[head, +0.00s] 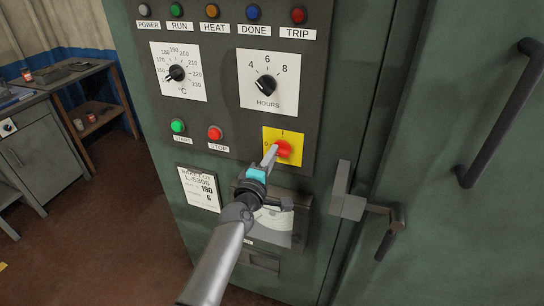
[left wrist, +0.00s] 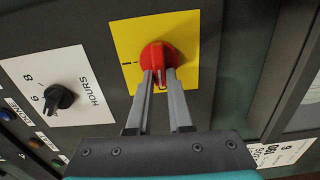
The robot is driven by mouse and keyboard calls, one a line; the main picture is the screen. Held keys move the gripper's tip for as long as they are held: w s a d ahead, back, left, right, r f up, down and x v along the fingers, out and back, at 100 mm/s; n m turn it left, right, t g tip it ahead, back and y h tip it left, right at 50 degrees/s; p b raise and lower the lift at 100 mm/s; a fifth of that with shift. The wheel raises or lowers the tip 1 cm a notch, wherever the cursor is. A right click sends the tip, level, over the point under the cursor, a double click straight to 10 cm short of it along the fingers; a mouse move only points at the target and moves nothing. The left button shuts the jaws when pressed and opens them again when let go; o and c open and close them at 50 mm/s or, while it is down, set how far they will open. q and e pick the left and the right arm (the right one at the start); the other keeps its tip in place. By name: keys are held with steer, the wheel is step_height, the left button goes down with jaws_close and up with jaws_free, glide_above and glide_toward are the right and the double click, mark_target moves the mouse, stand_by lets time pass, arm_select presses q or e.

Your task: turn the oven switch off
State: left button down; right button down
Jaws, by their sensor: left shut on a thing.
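The oven switch is a red knob (head: 284,149) on a yellow plate (head: 296,136) in the lower right of the control panel. The plate has an I above the knob and a small mark that looks like 0 to its left. My left gripper (head: 272,153) reaches it from the lower left. In the left wrist view its fingers (left wrist: 160,76) are shut on the red knob's (left wrist: 158,53) grip, one on each side. The knob's white line points down in that view, away from the I and toward the plate's 0 side. My right gripper is not in view.
Above are the hours dial (head: 266,86), the temperature dial (head: 176,73) and a row of lamps. The green start button (head: 178,126) and red stop button (head: 215,132) are to the left. A door latch (head: 347,205) sticks out at right, near a long black handle (head: 500,115).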

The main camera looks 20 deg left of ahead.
arm_select(q)
steer(key=shift+n, duration=0.3)
steer(key=c, duration=0.8)
jaws_free()
steer(key=s, duration=1.5)
steer(key=shift+s+a, duration=0.15)
steer(key=shift+a, duration=0.1)
steer(key=shift+f, duration=0.1)
